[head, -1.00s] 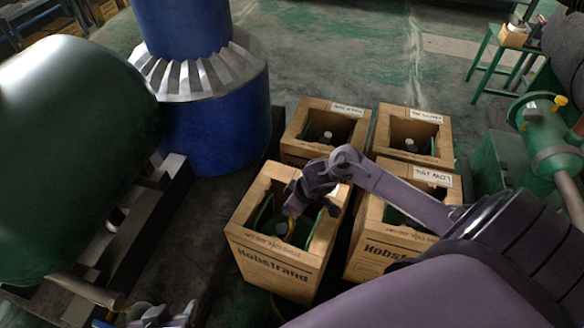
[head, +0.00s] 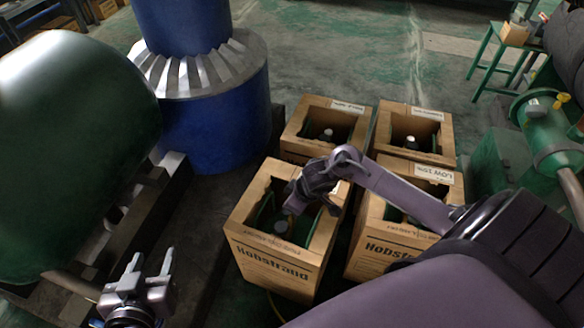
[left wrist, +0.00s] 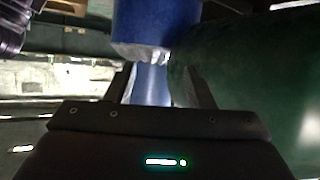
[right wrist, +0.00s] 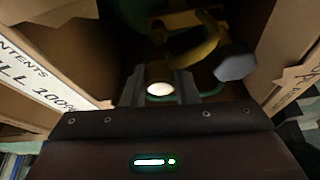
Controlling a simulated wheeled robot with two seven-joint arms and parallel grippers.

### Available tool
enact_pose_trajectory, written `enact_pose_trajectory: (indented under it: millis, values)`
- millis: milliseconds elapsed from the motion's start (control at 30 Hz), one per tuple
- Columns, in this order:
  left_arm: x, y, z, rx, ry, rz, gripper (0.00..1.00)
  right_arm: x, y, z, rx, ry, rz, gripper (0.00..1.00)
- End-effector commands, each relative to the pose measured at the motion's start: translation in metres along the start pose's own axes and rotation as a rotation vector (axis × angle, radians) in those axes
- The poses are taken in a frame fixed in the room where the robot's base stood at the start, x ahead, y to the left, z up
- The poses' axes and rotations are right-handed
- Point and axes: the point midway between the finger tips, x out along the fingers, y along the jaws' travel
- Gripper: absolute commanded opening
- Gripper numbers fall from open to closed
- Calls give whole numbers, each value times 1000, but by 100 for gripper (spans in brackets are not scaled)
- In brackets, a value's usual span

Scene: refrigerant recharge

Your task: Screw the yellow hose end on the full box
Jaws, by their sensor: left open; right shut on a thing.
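The full box (head: 277,262) is the open-topped cardboard box at front left; its label, partly cut off in the right wrist view (right wrist: 48,88), reads "...LL 100%". A green cylinder stands inside with a grey cap (head: 281,227), which also shows in the right wrist view (right wrist: 237,67). My right gripper (head: 290,207) is inside the box opening, shut on the yellow hose end (right wrist: 160,88). The yellow hose (right wrist: 207,42) curves behind it. Whether the end touches the valve is hidden. My left gripper (head: 149,268) is open and empty, left of the box.
Several similar boxes stand close by, one at right labelled low (head: 377,250). A blue machine (head: 215,115) and a large green tank (head: 70,150) are at left. A green stool (head: 497,60) is at back right. Floor behind the boxes is clear.

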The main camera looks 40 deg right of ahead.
Motion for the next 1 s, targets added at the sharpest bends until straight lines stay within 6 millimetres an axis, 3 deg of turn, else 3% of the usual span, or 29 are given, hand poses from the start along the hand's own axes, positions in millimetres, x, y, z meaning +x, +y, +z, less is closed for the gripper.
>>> enact_pose_trajectory:
  millis: [1000]
  values:
    - [-15, -6, -103, 23, 469, -10, 48, 10, 0, 4, 0, 1, 1, 5]
